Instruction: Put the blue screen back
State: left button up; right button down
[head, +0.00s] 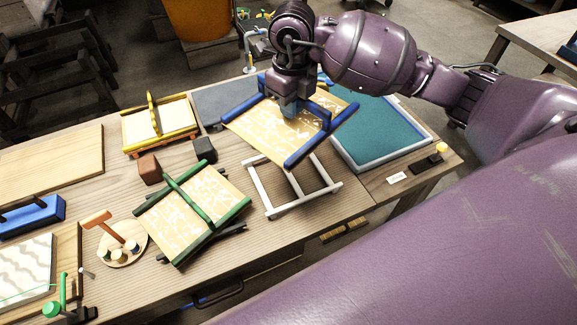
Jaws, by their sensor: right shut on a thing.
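The blue screen (256,128) is a pale yellow patterned sheet with blue rails along two sides and a blue handle bar across it. My right gripper (290,106) points down onto the screen's middle and is shut on it, at the handle; the fingertips are partly hidden. The screen appears tilted, with its lower right rail over a small pale rack (290,188). I cannot tell whether it touches the rack. My left gripper is not in view.
A teal-topped tray (378,132) lies right of the screen, and a dark grey board (222,98) behind it. A green-framed screen (192,208) and a yellow-framed one (158,125) sit to the left.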

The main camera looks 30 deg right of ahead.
notch_tip(320, 180, down, 16)
jog(key=shift+r+b, duration=0.2)
jog(key=shift+b, duration=0.2)
jog(key=shift+f, duration=2.15)
jog(key=shift+f+b, duration=0.2)
jog(key=shift+b, duration=0.1)
jog(key=c, duration=1.3)
grip_release()
jog(key=shift+o, duration=0.6)
jog(key=shift+r, duration=0.1)
